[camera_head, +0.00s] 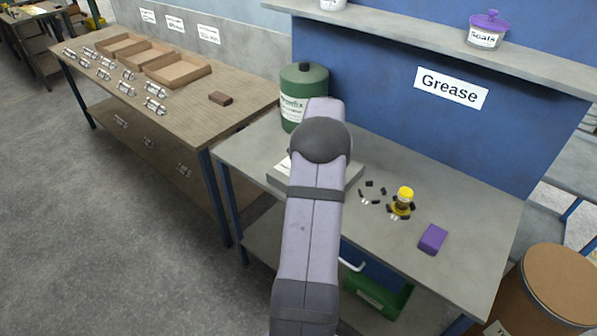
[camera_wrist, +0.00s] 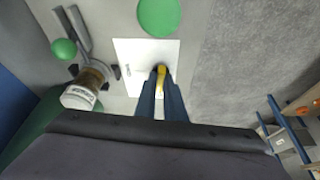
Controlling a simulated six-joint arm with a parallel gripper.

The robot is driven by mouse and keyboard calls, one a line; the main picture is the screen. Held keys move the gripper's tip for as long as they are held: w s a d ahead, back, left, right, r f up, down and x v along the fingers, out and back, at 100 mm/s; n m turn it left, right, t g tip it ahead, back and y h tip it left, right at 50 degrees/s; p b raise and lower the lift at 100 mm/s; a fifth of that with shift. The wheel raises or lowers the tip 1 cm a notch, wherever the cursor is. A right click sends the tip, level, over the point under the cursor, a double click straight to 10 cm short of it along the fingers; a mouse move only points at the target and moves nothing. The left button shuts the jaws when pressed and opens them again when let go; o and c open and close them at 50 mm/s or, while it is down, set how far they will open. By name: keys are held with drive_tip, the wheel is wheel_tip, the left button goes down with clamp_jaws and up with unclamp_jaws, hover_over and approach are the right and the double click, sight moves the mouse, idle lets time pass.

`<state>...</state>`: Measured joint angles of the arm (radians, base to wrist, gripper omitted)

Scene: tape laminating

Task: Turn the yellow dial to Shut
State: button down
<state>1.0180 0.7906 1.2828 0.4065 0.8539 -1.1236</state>
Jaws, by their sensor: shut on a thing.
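The yellow dial (camera_wrist: 161,76) stands on a white panel (camera_wrist: 126,54) in the wrist view. My gripper (camera_wrist: 161,90) has its blue fingers shut on the dial, one on each side of it. Small dark marks lie on the panel left of the dial, too blurred to read, so I cannot tell which setting the dial points to. In the head view my arm hides the gripper and the dial. Part of a low grey box (camera_head: 281,177) shows on the bench behind my arm.
A large green disc (camera_wrist: 158,16) lies beside the panel. A jar with a white end (camera_wrist: 80,94) is left of the fingers. On the bench are a green canister (camera_head: 303,92), a yellow-topped piece (camera_head: 405,194) and a purple block (camera_head: 433,239).

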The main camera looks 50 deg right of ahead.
drive_tip(key=shift+d+n, duration=0.1)
drive_tip(key=shift+n, duration=0.5)
drive_tip(key=shift+y+b, duration=0.3)
drive_tip(key=c, duration=1.8)
unclamp_jaws()
drive_tip(key=shift+c, duration=0.2)
drive_tip(key=shift+r, duration=0.15)
drive_tip(key=b+v, duration=0.1)
drive_tip(key=v, duration=0.6)
drive_tip(key=shift+b, duration=0.3)
drive_tip(key=shift+s, duration=0.1)
